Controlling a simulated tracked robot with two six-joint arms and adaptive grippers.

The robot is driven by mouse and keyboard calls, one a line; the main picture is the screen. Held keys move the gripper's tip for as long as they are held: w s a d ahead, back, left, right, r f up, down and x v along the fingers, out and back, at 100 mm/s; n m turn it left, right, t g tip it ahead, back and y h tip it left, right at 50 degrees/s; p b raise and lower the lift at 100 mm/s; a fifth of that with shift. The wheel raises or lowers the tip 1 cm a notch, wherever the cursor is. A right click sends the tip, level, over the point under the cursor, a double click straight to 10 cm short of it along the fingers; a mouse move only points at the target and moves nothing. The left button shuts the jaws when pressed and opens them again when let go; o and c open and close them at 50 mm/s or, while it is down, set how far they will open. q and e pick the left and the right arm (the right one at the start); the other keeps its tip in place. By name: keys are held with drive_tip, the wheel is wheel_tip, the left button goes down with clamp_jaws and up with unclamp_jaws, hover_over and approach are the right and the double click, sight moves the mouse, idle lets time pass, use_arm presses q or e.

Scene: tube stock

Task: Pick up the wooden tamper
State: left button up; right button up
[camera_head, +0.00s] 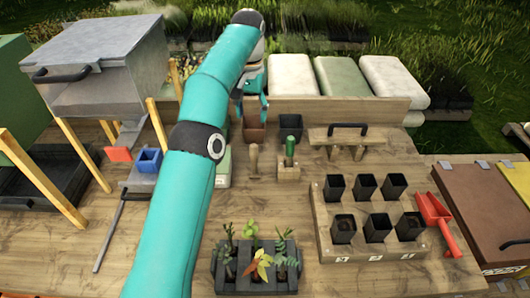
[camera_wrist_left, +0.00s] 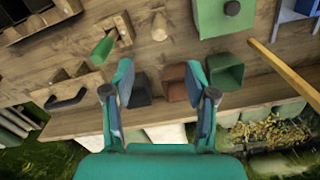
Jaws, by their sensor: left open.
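The wooden tamper (camera_head: 253,160) appears to be the light peg-like piece standing on the wooden bench, left of a green-handled tool (camera_head: 289,150) in a wooden block. In the left wrist view it appears as a pale, rounded wooden piece (camera_wrist_left: 158,25) near the top, apart from my fingers. My left gripper (camera_head: 252,102) is open and empty, above the back of the bench and beyond the tamper in the head view. In the left wrist view its two fingers (camera_wrist_left: 160,72) are spread apart over the small pots. My right gripper is not in view.
A brown pot (camera_head: 254,133) and a dark pot (camera_head: 290,127) stand behind the tamper. A wooden rack (camera_head: 370,247) of black pots is at right. A dark tray (camera_head: 231,286) of seedlings is in front. A wooden back board (camera_head: 345,104) edges the bench.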

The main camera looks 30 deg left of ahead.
sight(254, 154)
use_arm(q)
drive_tip(key=f+b, duration=0.2)
drive_tip(key=f, duration=0.1)
drive_tip(key=shift+w+d+f, duration=0.1)
drive_tip(key=shift+w, duration=0.3)
wheel_tip(254, 154, down, 7)
drive_tip(key=shift+f+b, duration=0.2)
drive_tip(key=shift+b, duration=0.9)
drive_tip(key=shift+s+f, duration=0.15)
drive_tip(key=shift+f, duration=0.3)
drive_tip(key=shift+f+p, duration=0.45)
drive_tip(key=shift+f, duration=2.15)
clamp_jaws()
